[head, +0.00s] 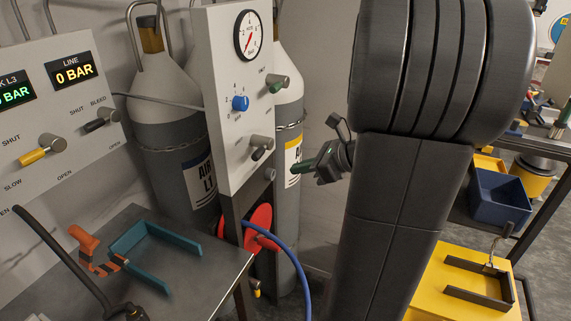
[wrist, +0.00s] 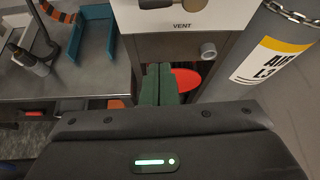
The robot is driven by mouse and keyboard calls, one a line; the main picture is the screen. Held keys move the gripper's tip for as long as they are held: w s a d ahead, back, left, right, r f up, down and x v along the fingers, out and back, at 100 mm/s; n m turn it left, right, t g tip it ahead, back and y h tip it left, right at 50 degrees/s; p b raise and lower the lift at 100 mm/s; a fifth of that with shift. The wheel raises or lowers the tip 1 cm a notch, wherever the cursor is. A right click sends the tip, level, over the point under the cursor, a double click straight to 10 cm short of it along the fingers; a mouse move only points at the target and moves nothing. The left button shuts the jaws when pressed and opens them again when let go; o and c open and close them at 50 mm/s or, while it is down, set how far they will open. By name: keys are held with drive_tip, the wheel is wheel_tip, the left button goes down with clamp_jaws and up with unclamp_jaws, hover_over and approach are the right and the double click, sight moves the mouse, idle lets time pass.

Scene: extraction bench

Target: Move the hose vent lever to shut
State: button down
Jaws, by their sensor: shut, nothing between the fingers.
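The hose vent lever (head: 260,150) is on the lower part of the upright white panel (head: 222,160). It has a grey hub and a short dark handle angled down and to the left. In the wrist view the lever (wrist: 158,3) is cut by the top edge, with the word VENT printed below it. My gripper (head: 297,167) is to the right of the panel, apart from the lever and a little lower. Its green fingers (wrist: 160,72) are shut together with nothing between them. The lever's end labels are not readable.
The panel also carries a gauge (head: 249,35), a blue knob (head: 240,103) and a green-handled lever (head: 276,84). A grey stub (wrist: 209,50) sits below VENT. Gas cylinders (head: 168,105) stand behind. A red disc (head: 260,222) and blue hose (head: 294,262) are below.

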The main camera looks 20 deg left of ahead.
drive_tip(key=a+p, duration=0.1)
drive_tip(key=a, duration=0.7)
drive_tip(key=shift+w+a+f+p, duration=0.3)
drive_tip(key=shift+w+p, duration=0.05)
drive_tip(key=shift+p, duration=0.05)
drive_tip(key=r+p, duration=0.1)
drive_tip(key=p, duration=0.2)
drive_tip(key=shift+a+r+g, duration=0.1)
drive_tip(key=shift+r+g, duration=0.1)
drive_tip(key=shift+g, duration=0.2)
